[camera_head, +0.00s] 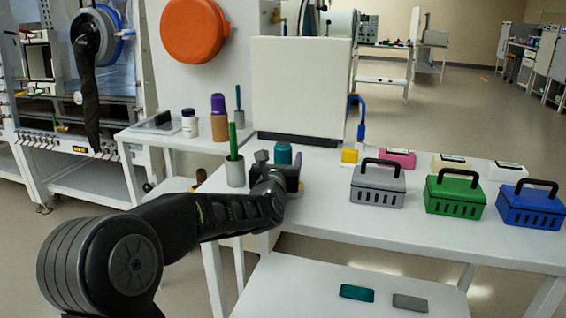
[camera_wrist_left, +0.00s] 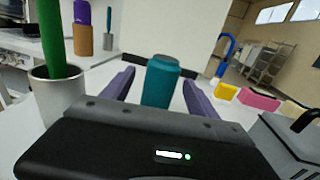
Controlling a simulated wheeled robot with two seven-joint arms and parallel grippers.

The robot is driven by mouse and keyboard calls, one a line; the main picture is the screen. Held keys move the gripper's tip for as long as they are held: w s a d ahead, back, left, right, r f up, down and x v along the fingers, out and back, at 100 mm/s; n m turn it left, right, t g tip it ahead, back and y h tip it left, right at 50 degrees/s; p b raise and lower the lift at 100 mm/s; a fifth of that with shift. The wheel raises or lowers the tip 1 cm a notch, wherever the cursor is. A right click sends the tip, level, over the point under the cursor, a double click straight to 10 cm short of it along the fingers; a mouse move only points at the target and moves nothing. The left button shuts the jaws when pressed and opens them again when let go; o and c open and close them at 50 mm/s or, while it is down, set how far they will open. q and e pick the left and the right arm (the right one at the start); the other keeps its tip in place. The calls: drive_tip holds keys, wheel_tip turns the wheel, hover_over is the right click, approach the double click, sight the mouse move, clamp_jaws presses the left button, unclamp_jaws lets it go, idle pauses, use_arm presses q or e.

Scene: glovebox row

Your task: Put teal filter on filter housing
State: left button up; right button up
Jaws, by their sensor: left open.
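A teal cylinder with a rounded cap (camera_head: 283,154), which looks like the teal filter, stands upright on the white table. My left gripper (camera_head: 280,158) is at it, open. In the left wrist view the teal cylinder (camera_wrist_left: 160,85) stands between the two purple fingers, with gaps visible on both sides; its lower part is hidden by the gripper body. I cannot tell for sure which thing is the filter housing. My right gripper is not in view.
A grey cup (camera_head: 235,173) with a green stick stands just left of the gripper. Grey (camera_head: 377,187), green (camera_head: 455,197) and blue (camera_head: 530,208) handled boxes stand to the right. A large white box (camera_head: 300,88) is behind. A purple-topped brown bottle (camera_head: 219,127) stands at left.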

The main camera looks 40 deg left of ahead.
use_arm(q)
drive_tip(key=x, duration=0.5)
drive_tip(key=shift+w+p, duration=0.15)
drive_tip(key=shift+p, duration=0.25)
drive_tip(key=shift+c, duration=0.4)
clamp_jaws()
idle(0.5)
